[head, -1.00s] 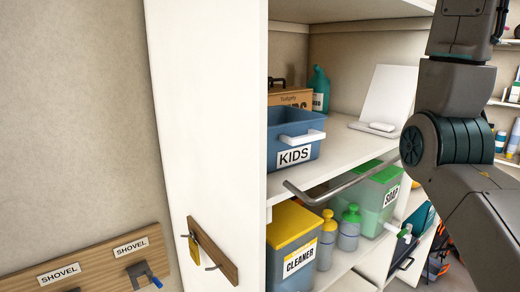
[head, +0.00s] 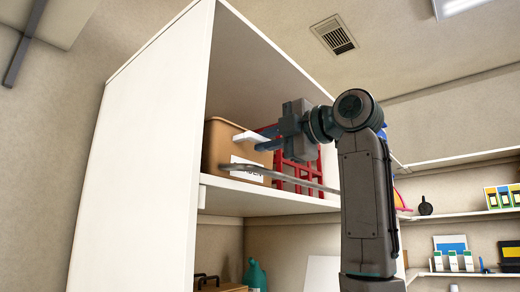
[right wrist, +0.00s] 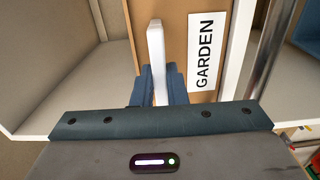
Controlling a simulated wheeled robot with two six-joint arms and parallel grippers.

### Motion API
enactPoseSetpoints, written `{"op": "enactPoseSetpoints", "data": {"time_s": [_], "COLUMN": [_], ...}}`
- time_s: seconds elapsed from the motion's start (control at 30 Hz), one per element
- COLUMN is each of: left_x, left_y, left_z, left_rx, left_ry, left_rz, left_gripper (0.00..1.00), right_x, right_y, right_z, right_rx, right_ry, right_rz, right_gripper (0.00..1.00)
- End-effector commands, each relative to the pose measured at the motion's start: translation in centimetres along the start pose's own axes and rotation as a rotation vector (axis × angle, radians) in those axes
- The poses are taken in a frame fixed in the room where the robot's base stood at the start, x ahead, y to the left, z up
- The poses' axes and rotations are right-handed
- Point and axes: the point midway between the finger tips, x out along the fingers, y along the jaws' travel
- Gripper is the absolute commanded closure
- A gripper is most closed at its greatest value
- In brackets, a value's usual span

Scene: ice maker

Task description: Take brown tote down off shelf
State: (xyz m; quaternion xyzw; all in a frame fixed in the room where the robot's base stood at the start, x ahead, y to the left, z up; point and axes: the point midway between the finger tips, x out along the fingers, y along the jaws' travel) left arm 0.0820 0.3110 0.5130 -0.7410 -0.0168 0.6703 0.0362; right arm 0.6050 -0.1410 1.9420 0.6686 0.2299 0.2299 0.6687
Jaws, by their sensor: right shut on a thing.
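The brown tote (head: 220,143) sits on the top shelf of the white cabinet in the head view. Its front carries a white label and a white handle (head: 254,138). In the right wrist view the tote (right wrist: 199,88) shows its label, which reads GARDEN, and the white handle (right wrist: 156,60) stands between the fingers. My right gripper (head: 268,140) is shut on the handle, reaching in from the right; its fingers also show in the right wrist view (right wrist: 157,86). My left gripper is in neither view.
A metal rail (head: 280,177) runs along the shelf front, below and before the tote. A red rack (head: 300,170) stands right of the tote. The cabinet's white side panel (head: 140,150) is at left. A teal bottle (head: 255,274) stands on the shelf below.

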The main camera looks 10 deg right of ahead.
Motion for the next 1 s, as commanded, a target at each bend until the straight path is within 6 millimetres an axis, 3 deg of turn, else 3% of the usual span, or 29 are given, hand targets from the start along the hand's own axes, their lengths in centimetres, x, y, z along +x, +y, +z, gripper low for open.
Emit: {"op": "enactPoseSetpoints", "data": {"time_s": [1.0], "left_x": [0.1], "left_y": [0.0], "left_z": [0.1], "left_rx": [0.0], "left_ry": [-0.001], "left_rz": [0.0], "left_gripper": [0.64], "right_x": [-0.3], "right_y": [1.5], "right_z": [0.0], "right_rx": [-0.001], "right_ry": [0.0], "right_rz": [0.002], "right_gripper": [1.0]}}
